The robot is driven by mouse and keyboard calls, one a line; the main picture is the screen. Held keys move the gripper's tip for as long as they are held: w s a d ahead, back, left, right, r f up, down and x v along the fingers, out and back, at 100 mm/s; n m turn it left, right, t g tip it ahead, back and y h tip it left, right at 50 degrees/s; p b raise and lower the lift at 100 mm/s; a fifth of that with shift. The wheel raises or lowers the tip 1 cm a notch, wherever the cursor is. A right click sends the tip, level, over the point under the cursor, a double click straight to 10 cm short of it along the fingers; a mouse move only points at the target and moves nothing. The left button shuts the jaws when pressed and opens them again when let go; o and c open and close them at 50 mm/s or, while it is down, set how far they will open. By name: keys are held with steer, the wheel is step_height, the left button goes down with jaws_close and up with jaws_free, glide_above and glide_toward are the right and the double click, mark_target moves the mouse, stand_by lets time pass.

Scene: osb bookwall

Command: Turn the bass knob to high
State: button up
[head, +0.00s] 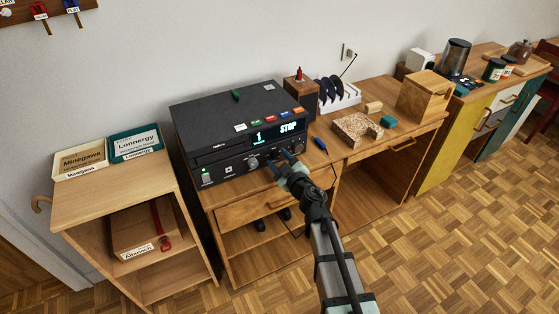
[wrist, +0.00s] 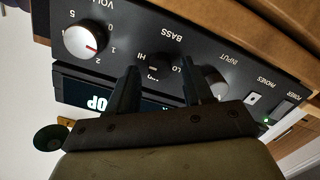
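The black audio device (head: 205,120) stands on the wooden desk, its display reading "1 STOP". In the wrist view its front panel (wrist: 130,22) appears upside down, with the labels BASS, HI and LO. A dark shape at the bass position (wrist: 158,62) lies between my fingertips; its pointer cannot be made out. My gripper (wrist: 159,70) is open, one finger near HI and the other near LO. Whether the fingers touch the knob cannot be told. In the head view my gripper (head: 284,164) is at the device's front and hides the bass knob.
The silver volume knob (wrist: 88,40) and the input knob (wrist: 215,83) flank the bass position. The power switch (wrist: 284,107) is beyond the input knob. Coloured buttons (head: 270,119) line the device's top. A cork block (head: 357,130) and blue marker (head: 320,143) lie right of it.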

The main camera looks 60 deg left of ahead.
steer(key=shift+d, duration=0.1)
steer(key=d, duration=0.9)
steer(key=d+r, duration=0.1)
steer(key=d, duration=0.3)
steer(key=shift+d, duration=0.3)
stand_by(0.4)
